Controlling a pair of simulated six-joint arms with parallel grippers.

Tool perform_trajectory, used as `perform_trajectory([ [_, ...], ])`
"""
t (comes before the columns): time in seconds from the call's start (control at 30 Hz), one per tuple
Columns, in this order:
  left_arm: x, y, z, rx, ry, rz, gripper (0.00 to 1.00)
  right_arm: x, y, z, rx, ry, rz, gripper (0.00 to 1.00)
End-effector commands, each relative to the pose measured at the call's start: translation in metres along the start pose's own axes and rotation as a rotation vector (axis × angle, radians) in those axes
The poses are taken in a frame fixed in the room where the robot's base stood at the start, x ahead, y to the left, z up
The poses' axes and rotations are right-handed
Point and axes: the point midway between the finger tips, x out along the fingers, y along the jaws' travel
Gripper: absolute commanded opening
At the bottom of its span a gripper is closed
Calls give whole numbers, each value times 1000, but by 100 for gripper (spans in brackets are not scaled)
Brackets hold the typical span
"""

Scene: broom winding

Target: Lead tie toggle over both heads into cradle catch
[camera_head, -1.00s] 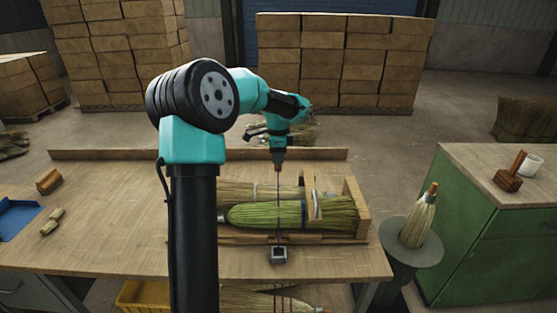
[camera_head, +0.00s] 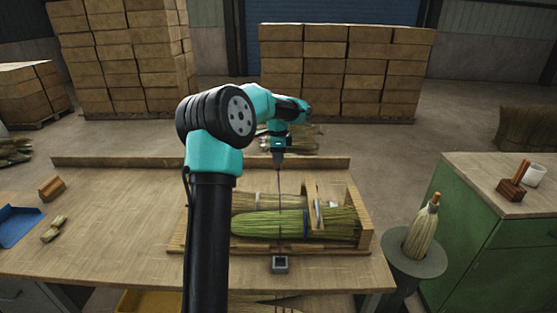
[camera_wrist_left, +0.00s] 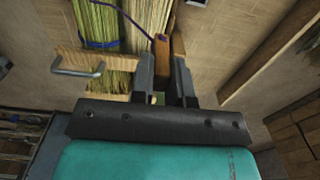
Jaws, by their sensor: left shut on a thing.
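My left gripper (camera_head: 279,164) is shut on the wooden tie toggle (camera_wrist_left: 161,46), behind and above the cradle. The thin dark purple tie (camera_head: 280,190) runs from it, across both broom heads, towards a small grey metal block (camera_head: 280,264) on the bench front. The tie also shows in the left wrist view (camera_wrist_left: 131,17). The green head (camera_head: 266,224), with a blue band, lies in front of the straw-coloured head (camera_head: 262,201) in the wooden cradle (camera_head: 364,222). A metal loop (camera_wrist_left: 79,70) sits on a cradle board; I cannot tell whether it is the catch. My right gripper is out of view.
The bench (camera_head: 110,225) has a raised back ledge (camera_head: 120,161). A blue tray (camera_head: 14,225) and wooden pieces lie at left. A broom stands in a grey holder (camera_head: 415,258) at right, beside a green cabinet (camera_head: 470,225). My left arm hides the cradle's left end.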

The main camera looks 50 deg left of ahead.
Motion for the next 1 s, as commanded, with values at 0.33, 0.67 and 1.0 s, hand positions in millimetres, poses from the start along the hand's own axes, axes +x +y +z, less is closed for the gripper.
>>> perform_trajectory([
  [0.33,0,-22,3,-2,0,1,0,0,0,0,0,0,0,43],
  [0.67,0,-42,5,-1,0,1,0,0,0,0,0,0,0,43],
  [1.0,1,-63,8,-1,0,0,0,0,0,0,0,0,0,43],
])
